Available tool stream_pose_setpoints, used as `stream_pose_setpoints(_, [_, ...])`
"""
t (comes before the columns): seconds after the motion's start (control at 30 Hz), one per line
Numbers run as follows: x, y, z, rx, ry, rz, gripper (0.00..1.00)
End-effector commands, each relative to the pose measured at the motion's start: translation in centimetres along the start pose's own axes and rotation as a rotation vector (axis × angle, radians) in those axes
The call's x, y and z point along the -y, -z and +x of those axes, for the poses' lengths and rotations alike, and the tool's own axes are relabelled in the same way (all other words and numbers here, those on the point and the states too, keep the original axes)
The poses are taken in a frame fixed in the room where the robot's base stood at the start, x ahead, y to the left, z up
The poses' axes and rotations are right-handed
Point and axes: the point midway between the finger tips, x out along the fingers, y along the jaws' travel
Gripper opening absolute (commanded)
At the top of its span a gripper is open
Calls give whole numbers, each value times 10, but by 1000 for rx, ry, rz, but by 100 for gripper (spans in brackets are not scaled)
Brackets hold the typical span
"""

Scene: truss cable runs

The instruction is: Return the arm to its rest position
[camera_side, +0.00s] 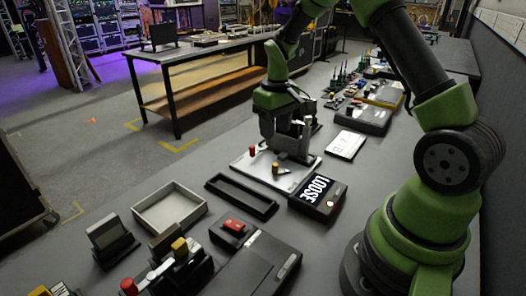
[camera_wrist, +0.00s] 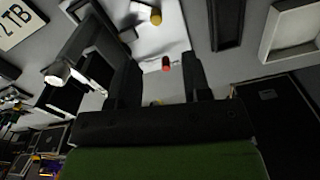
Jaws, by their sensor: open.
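My green arm comes in from the right. My gripper (camera_side: 285,138) is over the pale plate (camera_side: 243,166) on the bench, its jaws apart. In the wrist view my gripper (camera_wrist: 158,65) has two dark fingers spread, with nothing held between them. A red-capped piece (camera_side: 252,150) and a yellow-capped piece (camera_side: 275,168) stand at the plate. The exact gap between fingers and plate cannot be told.
Near the plate are a black box marked LOOSE (camera_side: 318,197), a long black tray (camera_side: 241,195), a pale open tray (camera_side: 170,207) and a lettered sign (camera_side: 346,144). A holder with red and yellow handles (camera_side: 165,265) is at the front.

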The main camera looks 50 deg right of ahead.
Motion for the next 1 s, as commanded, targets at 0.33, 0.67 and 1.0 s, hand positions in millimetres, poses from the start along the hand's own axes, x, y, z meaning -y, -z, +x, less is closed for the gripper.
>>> stream_pose_setpoints(0.33, [60,-51,-122,-235,60,69,44])
stream_pose_setpoints(0.67, [101,-148,-181,-443,210,133,44])
stream_pose_setpoints(1.0, [112,-202,-183,-535,324,164,44])
